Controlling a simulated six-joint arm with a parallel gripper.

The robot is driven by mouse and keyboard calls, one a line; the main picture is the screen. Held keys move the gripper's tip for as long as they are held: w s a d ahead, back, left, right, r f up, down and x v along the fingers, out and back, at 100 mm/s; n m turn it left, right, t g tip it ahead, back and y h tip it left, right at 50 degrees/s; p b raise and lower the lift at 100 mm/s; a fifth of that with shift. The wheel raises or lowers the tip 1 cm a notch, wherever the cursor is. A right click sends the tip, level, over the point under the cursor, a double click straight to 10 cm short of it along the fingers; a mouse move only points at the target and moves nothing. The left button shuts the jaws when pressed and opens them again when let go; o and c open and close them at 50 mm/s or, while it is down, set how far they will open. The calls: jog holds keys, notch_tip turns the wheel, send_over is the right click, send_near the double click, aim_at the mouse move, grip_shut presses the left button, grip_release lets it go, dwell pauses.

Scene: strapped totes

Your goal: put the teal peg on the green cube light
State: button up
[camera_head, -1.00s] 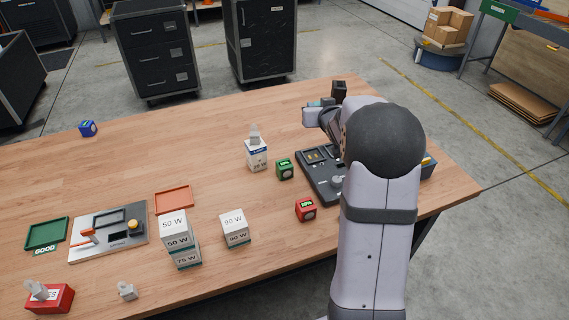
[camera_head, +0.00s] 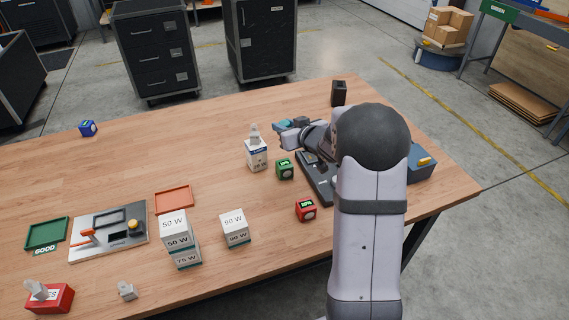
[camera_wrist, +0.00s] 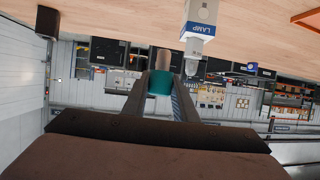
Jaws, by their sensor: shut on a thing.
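My gripper (camera_head: 282,132) is above the table, behind and slightly right of the lamp box. In the wrist view my gripper (camera_wrist: 160,85) is shut on the teal peg (camera_wrist: 159,82), with a pale, rounded part showing past it. A bit of teal (camera_head: 290,124) also shows at the gripper in the head view. The green cube light (camera_head: 285,169) stands on the table, just right of the lamp box and in front of my gripper. Its top looks clear, and nothing touches it. I cannot see the green cube in the wrist view.
The lamp box (camera_head: 257,155) with a bulb on top stands close to the green cube; it shows in the wrist view (camera_wrist: 197,33). A dark device (camera_head: 314,178) lies right of the cube, a red cube (camera_head: 306,210) in front. A black box (camera_head: 339,93) stands behind.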

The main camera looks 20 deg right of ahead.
jog(key=p, duration=0.1)
send_over(285, 163)
jog(key=shift+a+f, duration=0.1)
jog(key=shift+f, duration=4.85)
jog(key=shift+f, duration=0.1)
jog(key=shift+f, duration=0.1)
jog(key=o, duration=1.1)
jog(key=shift+c, duration=0.2)
